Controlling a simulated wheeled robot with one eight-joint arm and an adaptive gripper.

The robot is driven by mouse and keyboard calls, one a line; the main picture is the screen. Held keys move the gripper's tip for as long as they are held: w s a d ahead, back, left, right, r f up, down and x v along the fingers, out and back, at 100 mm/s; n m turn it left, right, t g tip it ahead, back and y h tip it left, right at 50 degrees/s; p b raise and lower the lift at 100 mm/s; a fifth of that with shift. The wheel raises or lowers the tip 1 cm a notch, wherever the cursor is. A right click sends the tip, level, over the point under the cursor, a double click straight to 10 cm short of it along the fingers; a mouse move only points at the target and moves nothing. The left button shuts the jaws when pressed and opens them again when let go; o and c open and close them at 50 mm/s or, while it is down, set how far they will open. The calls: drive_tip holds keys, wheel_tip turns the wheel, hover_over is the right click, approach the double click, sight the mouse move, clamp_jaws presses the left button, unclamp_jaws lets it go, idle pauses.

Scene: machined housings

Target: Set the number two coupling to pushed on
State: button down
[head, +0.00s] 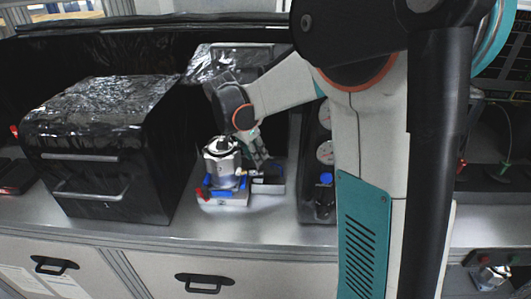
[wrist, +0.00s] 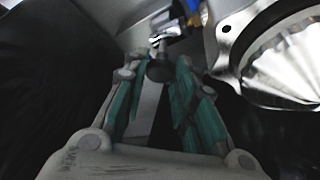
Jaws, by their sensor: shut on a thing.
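A machined silver housing (head: 222,162) with a dark-and-bright top stands on a light base (head: 222,201) with blue and red fittings. My gripper (head: 261,163) reaches down at the housing's right side. In the wrist view my gripper (wrist: 158,68) has its green-and-grey fingers closed around a dark round piece (wrist: 159,72), which looks like a coupling. A small bright metal fitting (wrist: 156,41) shows just beyond it. I cannot tell whether the two are joined, nor read any number. The housing's shiny conical part (wrist: 290,75) fills the wrist view's upper right.
A large black wrapped box (head: 105,150) with handles stands left of the housing. A dark panel with gauges (head: 324,152) and a blue knob (head: 326,179) stands to the right. The counter's front strip (head: 265,230) is clear. Drawers lie below.

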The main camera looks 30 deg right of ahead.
drive_tip(key=c, duration=1.3)
unclamp_jaws()
drive_tip(key=v, duration=1.2)
drive_tip(key=shift+d, duration=0.15)
drive_tip(key=s+a+f+n+t+y+b, duration=0.2)
drive_tip(key=s+f+n, duration=0.5)
drive_tip(key=s, duration=0.4)
drive_tip(key=s+a+f+n+t+y+b, duration=0.2)
drive_tip(key=s+a+f+n+t+b, duration=0.2)
drive_tip(key=s, duration=0.7)
drive_tip(key=a+f+n+b, duration=0.2)
drive_tip(key=a+f+n, duration=0.1)
drive_tip(key=n, duration=0.1)
drive_tip(key=shift+s+f+n+y, duration=0.15)
drive_tip(key=shift+s+n+y, duration=0.15)
drive_tip(key=shift+n, duration=0.1)
